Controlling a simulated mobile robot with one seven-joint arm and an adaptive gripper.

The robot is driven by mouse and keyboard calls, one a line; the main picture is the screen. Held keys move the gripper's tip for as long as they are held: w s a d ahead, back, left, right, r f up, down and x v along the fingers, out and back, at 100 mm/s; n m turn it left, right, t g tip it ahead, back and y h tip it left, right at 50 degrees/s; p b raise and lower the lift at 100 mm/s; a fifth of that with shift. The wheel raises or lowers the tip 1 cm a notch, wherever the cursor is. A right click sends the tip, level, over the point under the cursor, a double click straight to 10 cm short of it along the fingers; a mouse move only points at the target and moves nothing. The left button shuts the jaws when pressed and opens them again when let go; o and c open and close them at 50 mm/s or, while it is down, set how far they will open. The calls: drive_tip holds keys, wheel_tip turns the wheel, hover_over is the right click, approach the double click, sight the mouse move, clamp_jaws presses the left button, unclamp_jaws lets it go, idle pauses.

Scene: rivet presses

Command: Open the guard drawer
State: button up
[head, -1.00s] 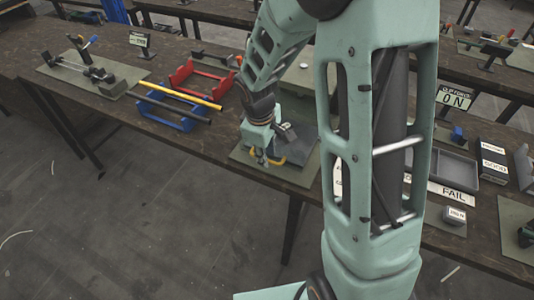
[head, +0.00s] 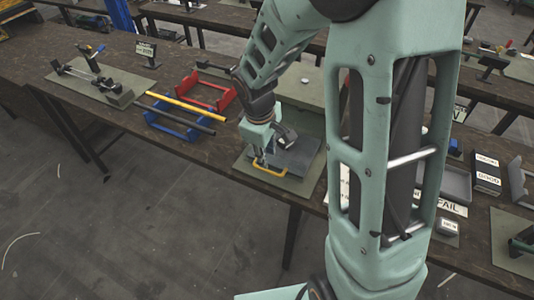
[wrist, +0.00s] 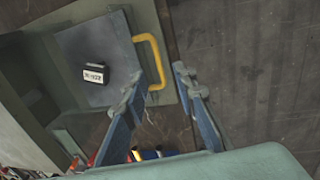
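The guard drawer (head: 298,154) is a flat blue-grey panel at the front of a green press on the near bench edge. The panel also shows in the wrist view (wrist: 112,45), with a small dark labelled block (wrist: 95,73) on it. Its yellow U-shaped handle (head: 270,170) faces the aisle; in the wrist view the handle (wrist: 158,58) stands just beyond and partly between my fingertips. My gripper (wrist: 158,82) is open, its two blue-grey fingers apart, with no clear contact on the handle. In the head view my gripper (head: 262,160) is right above the handle, its fingers partly hidden.
Red (head: 208,92) and blue (head: 172,122) racks with rods stand left of the press. A grey tray (head: 456,184) and a FAIL sign (head: 452,208) lie to the right. Open floor (head: 180,220) lies before the bench.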

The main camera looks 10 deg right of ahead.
drive_tip(key=shift+s+a+r+p, duration=0.15)
drive_tip(key=shift+r+p, duration=0.35)
drive_tip(key=shift+r, duration=0.35)
drive_tip(key=shift+s+a+r+p, duration=0.15)
drive_tip(key=shift+r+p, duration=0.35)
drive_tip(key=shift+r, duration=0.3)
drive_tip(key=shift+d, duration=0.1)
wheel_tip(320, 180, up, 12)
drive_tip(key=s+a, duration=0.1)
drive_tip(key=shift+s+a, duration=0.15)
drive_tip(key=shift+s, duration=0.2)
drive_tip(key=shift+f, duration=0.1)
